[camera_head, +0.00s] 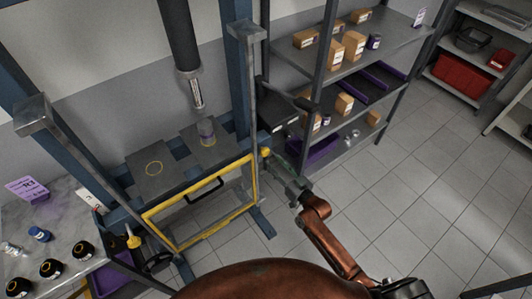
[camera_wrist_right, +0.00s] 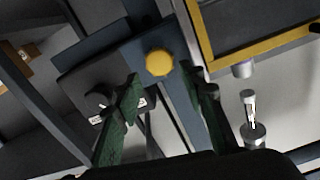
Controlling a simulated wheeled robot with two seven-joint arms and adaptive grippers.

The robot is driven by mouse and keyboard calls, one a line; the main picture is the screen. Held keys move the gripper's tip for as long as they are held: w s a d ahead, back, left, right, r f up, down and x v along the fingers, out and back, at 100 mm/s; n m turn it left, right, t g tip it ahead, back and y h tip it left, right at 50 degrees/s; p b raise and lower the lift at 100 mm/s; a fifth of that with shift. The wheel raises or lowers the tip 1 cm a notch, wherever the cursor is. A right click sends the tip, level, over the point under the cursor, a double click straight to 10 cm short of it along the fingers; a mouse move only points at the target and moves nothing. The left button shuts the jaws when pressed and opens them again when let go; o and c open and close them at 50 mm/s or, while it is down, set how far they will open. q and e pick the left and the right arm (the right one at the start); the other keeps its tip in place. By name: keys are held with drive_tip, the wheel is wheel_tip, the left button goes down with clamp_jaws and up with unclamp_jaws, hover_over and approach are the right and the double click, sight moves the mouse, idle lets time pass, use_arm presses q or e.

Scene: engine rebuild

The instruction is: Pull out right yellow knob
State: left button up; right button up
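The right yellow knob (camera_head: 266,152) sits on the press frame, at the right of the yellow-framed guard door (camera_head: 252,196). It also shows in the right wrist view as a round yellow cap (camera_wrist_right: 158,63) on a dark blue plate. My right gripper (camera_head: 283,169) is just to the lower right of the knob in the head view. In the wrist view, its green fingers (camera_wrist_right: 165,92) are apart, with the knob beyond the gap between them; contact does not show. The left yellow knob (camera_head: 134,241) is at the door's lower left. My left gripper is not in view.
The press ram (camera_head: 188,75) hangs over a purple-and-clear cylinder (camera_head: 206,132) on the press bed. A shelf unit (camera_head: 388,50) with boxes stands close behind the right gripper. A bench (camera_head: 62,222) with dark round parts is at left.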

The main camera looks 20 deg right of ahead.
sight(266, 154)
drive_tip(key=x, duration=0.7)
drive_tip(key=shift+w+f, duration=0.1)
drive_tip(key=shift+f, duration=0.05)
drive_tip(key=shift+c, duration=0.7)
clamp_jaws()
